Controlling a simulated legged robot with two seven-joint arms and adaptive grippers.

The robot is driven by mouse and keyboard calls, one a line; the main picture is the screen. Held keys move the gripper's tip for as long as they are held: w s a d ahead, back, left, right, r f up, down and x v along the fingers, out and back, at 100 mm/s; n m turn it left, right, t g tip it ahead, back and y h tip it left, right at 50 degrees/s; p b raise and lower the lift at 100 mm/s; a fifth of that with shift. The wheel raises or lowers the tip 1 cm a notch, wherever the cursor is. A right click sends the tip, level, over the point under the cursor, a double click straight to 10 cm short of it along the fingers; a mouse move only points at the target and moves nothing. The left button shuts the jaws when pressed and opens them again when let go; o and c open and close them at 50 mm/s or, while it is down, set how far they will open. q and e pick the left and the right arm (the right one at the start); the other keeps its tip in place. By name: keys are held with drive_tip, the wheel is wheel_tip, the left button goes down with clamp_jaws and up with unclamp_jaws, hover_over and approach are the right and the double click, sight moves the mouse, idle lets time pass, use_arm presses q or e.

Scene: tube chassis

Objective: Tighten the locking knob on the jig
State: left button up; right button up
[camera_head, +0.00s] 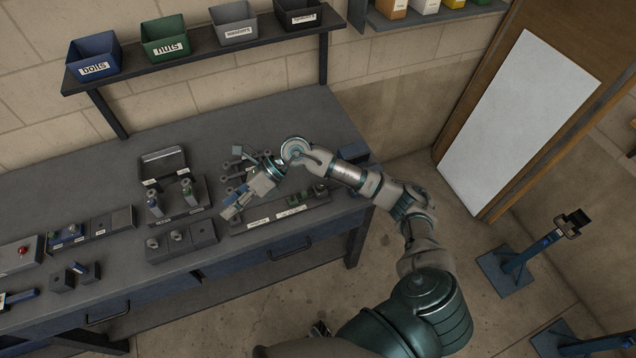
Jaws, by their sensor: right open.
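My right arm reaches over the workbench (60,185), and its gripper (231,208) is open above the bench top, pointing to the lower left. Grey and blue fixture parts (240,157) show just behind it and are partly covered by it. They may belong to the jig, but I cannot make out the locking knob. A dark fixture (180,211) with two teal-topped cylinders stands just left of the gripper. I cannot tell whether the gripper touches anything. My left gripper is not visible.
A labelled tray (291,210) lies right of the gripper. Dark blocks (180,243) and a box with a red button (18,254) stand on the left. A shelf with bins (165,40) hangs behind. Blue stands (510,262) are on the floor at right.

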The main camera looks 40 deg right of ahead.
drive_tip(key=w+d+f+h, duration=0.2)
drive_tip(key=d+h, duration=0.5)
drive_tip(key=d, duration=0.7)
wheel_tip(320, 180, up, 4)
drive_tip(key=g+h, duration=0.1)
drive_tip(key=h, duration=0.5)
hover_over(318, 185)
drive_tip(key=shift+m, duration=0.3)
wheel_tip(318, 185, down, 18)
drive_tip(key=shift+d+r, duration=0.15)
drive_tip(key=shift+r, duration=0.1)
clamp_jaws()
